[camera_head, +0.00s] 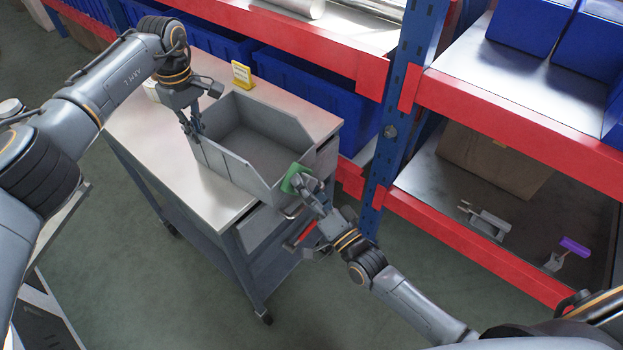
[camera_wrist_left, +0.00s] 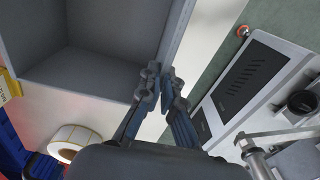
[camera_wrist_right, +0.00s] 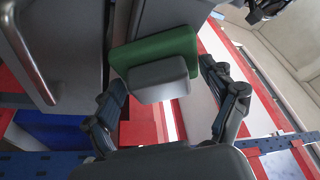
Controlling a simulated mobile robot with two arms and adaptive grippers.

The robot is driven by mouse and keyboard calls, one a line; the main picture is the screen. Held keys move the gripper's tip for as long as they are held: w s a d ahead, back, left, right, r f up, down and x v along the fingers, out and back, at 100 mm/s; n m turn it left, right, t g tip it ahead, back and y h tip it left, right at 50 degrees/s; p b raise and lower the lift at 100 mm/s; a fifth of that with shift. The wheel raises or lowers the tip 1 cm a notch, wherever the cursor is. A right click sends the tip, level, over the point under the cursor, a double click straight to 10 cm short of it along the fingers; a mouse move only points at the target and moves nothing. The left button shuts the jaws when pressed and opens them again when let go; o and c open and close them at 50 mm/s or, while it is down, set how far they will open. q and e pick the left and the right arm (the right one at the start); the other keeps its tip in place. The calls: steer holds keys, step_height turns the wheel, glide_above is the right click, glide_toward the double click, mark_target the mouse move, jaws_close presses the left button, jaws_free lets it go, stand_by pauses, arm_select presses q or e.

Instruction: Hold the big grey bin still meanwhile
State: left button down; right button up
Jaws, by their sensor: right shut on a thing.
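The big grey bin (camera_head: 258,150) stands upright on the top of a grey cart; its inside looks empty. My left gripper (camera_head: 191,128) is at the bin's left wall. In the left wrist view the bin (camera_wrist_left: 90,75) lies ahead, and the left fingers (camera_wrist_left: 163,80) are a little apart, with the wall's edge at their tips. I cannot tell whether they touch it. My right gripper (camera_head: 306,188) is shut on a green and grey block (camera_head: 295,178) at the bin's near right end. The block (camera_wrist_right: 160,65) hides that part of the bin; contact is unclear.
The cart top (camera_head: 150,130) is clear left of the bin. A blue and red shelf rack (camera_head: 395,130) rises close on the right, with blue boxes and a cardboard box (camera_head: 495,158).

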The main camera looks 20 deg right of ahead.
steer(key=shift+s+a, duration=0.35)
steer(key=shift+a, duration=0.05)
steer(key=s+d, duration=0.4)
steer(key=s, duration=0.1)
steer(key=shift+s+d, duration=0.15)
steer(key=shift+d, duration=0.2)
steer(key=shift+r, duration=0.1)
stand_by(0.5)
steer(key=shift+a+r+g, duration=0.1)
steer(key=shift+g, duration=0.5)
